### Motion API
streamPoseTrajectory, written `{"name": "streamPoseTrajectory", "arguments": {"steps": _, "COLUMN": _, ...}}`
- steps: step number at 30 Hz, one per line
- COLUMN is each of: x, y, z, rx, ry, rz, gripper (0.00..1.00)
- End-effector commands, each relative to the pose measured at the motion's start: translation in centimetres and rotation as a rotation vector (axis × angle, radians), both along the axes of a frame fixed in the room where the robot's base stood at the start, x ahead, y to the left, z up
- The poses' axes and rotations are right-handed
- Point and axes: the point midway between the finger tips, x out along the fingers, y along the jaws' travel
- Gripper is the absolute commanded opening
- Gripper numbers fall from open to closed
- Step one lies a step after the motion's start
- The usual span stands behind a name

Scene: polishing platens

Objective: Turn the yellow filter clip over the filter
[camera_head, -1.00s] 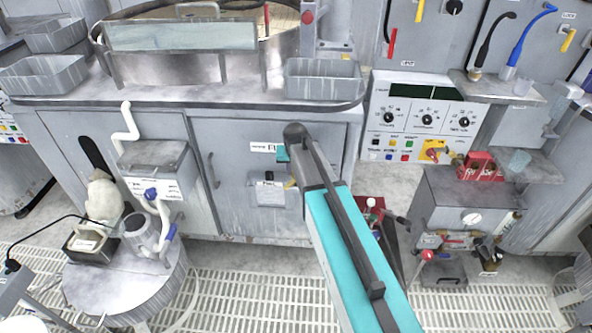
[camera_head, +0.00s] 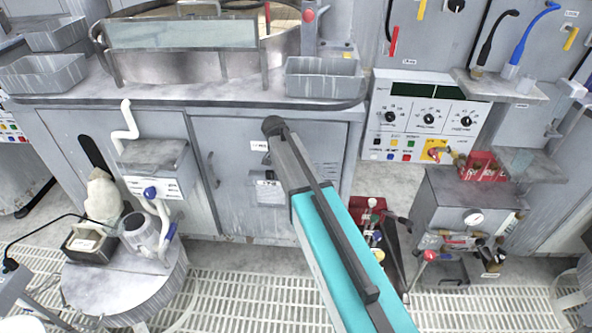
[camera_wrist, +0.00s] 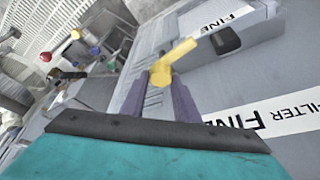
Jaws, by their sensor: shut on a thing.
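The yellow filter clip (camera_wrist: 172,61) shows in the wrist view as a bent lever, its arm pointing to the upper right toward the filter housing. My gripper (camera_wrist: 160,90) has its two purple fingers closed around the clip's near end. The filter (camera_wrist: 215,36) is a grey box with a FINE label and a dark slot on its face. In the head view the filter box (camera_head: 268,191) is on the cabinet front, partly behind my arm. The clip and my fingers are hidden there.
A FILTER FINE label (camera_wrist: 275,115) is on the grey panel beside the clip. In the head view a red-topped cart with knobs (camera_head: 371,212) stands right of my arm, near a grey pump unit (camera_head: 465,195). A round stand (camera_head: 125,285) is at left.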

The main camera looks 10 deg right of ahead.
Motion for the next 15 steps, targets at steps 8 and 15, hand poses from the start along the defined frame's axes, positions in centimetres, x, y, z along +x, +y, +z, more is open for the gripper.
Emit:
{"name": "streamPoseTrajectory", "arguments": {"steps": 8, "x": 0.2, "y": 0.14, "z": -0.03, "rx": 0.0, "ry": 0.0, "rz": -0.158, "gripper": 0.05}}
{"name": "streamPoseTrajectory", "arguments": {"steps": 15, "x": 0.12, "y": 0.13, "z": 0.01, "rx": 0.001, "ry": 0.0, "rz": -0.214, "gripper": 0.05}}
